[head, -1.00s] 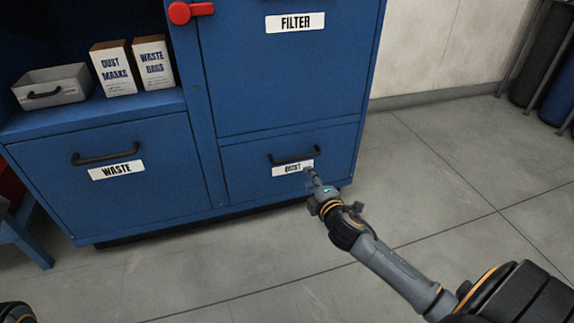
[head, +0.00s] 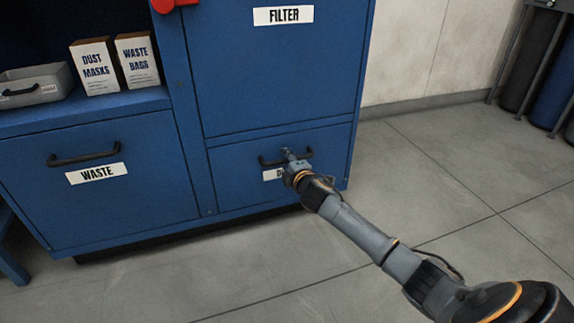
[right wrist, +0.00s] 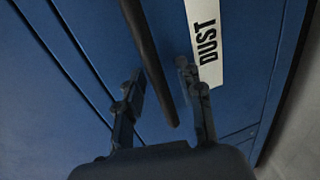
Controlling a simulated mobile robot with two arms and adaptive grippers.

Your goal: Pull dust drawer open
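The dust drawer (head: 236,172) is the low blue front under the filter panel, and it is shut. Its black bar handle (head: 268,162) is partly covered by my right gripper (head: 288,153) in the head view. The white DUST label (head: 270,175) is mostly hidden behind the gripper. In the right wrist view, my right gripper (right wrist: 160,70) is open, with the handle (right wrist: 152,70) running between its two fingers. A gap shows on the left of the bar; contact on the right is unclear. The DUST label (right wrist: 208,45) lies beside the right finger. My left gripper is not in view.
The waste drawer (head: 130,205) with its own handle is to the left, shut. Boxes (head: 95,68) and a grey bin (head: 35,85) stand on the shelf above. The floor (head: 430,170) in front and right is clear. Cylinders (head: 553,90) stand at the far right.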

